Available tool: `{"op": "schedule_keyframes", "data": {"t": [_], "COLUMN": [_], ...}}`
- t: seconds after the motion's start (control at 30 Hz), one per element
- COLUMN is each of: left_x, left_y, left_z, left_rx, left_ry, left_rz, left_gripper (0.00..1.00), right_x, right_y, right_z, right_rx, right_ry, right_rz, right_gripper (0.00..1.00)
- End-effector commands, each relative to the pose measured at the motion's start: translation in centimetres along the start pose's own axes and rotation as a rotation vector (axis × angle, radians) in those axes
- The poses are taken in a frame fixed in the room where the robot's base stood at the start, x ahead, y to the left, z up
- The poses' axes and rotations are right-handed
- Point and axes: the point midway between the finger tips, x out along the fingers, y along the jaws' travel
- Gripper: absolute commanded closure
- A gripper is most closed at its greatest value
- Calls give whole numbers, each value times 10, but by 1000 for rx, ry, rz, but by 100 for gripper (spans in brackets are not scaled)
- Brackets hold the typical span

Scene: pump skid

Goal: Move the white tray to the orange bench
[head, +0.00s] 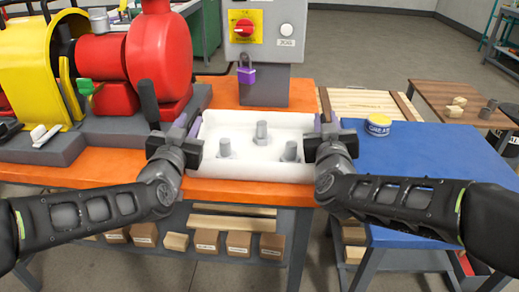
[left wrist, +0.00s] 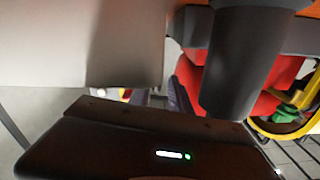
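The white tray (head: 258,172) is at the front of the orange bench (head: 225,191), between my two grippers, and looks level. Several grey cylindrical parts, such as one at its middle (head: 262,131), stand in it. I cannot tell whether its underside touches the bench. My left gripper (head: 190,138) is at the tray's left end and my right gripper (head: 322,136) at its right end. The fingertips are mostly hidden, so their grip on the ends is unclear. In the left wrist view a pale surface (left wrist: 80,45), likely the tray, fills the upper left.
A red and yellow pump (head: 158,60) stands left of the tray, with a dark upright lever (head: 148,102) close to my left gripper. A grey control box (head: 265,25) with a purple padlock (head: 246,74) stands behind. The blue table (head: 425,160) at right holds a grease tin (head: 378,125).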

Motion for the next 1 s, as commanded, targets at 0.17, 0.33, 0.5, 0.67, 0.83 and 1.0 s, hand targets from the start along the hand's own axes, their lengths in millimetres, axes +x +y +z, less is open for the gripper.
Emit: {"op": "schedule_keyframes", "data": {"t": [0.17,0.33,0.5,0.67,0.83,1.0], "left_x": [0,0,-8,-29,-57,-74], "left_y": [2,4,4,3,2,2], "left_z": [-1,-1,-2,-2,-2,-2], "left_rx": [0,0,1,1,2,1], "left_ry": [1,1,1,3,3,2], "left_rz": [4,7,9,7,6,5], "left_gripper": [65,65,65,65,65,65], "right_x": [0,-1,-1,-1,-1,-1], "right_y": [-2,-3,-4,-4,-4,-4], "right_z": [-1,-2,-2,-2,-2,-2], "right_rx": [0,0,0,0,0,0], "right_ry": [1,2,2,2,2,2], "right_rz": [-4,-7,-8,-9,-9,-9], "right_gripper": [66,66,66,66,66,66]}}
